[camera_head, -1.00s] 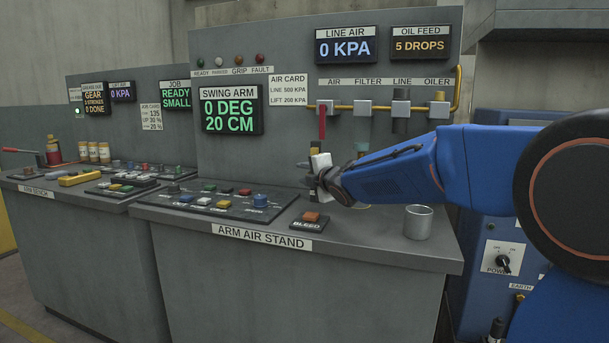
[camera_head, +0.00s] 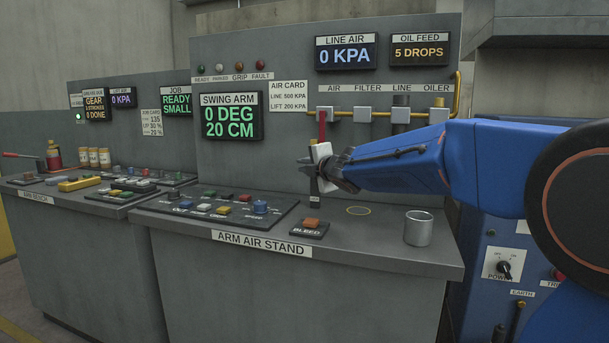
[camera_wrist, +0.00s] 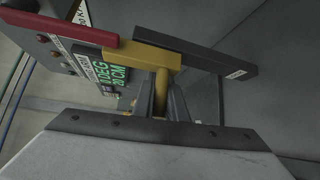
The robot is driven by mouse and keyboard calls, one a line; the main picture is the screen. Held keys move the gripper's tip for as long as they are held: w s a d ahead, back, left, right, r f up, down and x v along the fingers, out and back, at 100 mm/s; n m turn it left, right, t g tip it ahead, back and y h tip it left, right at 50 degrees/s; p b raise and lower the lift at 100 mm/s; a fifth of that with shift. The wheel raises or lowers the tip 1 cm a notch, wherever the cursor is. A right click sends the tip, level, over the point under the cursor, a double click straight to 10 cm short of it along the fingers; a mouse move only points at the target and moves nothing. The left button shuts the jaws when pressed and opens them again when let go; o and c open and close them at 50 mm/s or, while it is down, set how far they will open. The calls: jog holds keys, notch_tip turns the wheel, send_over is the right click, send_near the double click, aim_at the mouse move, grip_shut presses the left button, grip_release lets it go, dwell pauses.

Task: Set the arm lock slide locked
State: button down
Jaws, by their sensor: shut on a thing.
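An upright bar on the stand's panel has a red upper part (camera_head: 322,127) and a dark lower part (camera_head: 315,200) with a small label too small to read. In the wrist view the red part (camera_wrist: 60,27) lies left and the dark part (camera_wrist: 205,56) right. A yellow block (camera_wrist: 140,55) sits between them with a yellow peg (camera_wrist: 160,92); this appears to be the arm lock slide. My gripper (camera_wrist: 160,105) is shut on its peg. In the head view my gripper (camera_head: 316,163) is in front of the bar and hides the block.
The bench top holds a metal cup (camera_head: 418,228), a yellow ring mark (camera_head: 358,210), an orange bleed button (camera_head: 310,224) and a button panel (camera_head: 215,207). A yellow pipe with fittings (camera_head: 401,115) runs above my arm. The swing arm display (camera_head: 229,117) reads 0 DEG, 20 CM.

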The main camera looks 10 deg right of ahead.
jog(key=shift+r, duration=0.3)
jog(key=c, duration=1.8)
grip_release()
jog(key=shift+o, duration=0.2)
jog(key=shift+s, duration=0.15)
jog(key=v, duration=1.7)
jog(key=shift+s+f, duration=0.1)
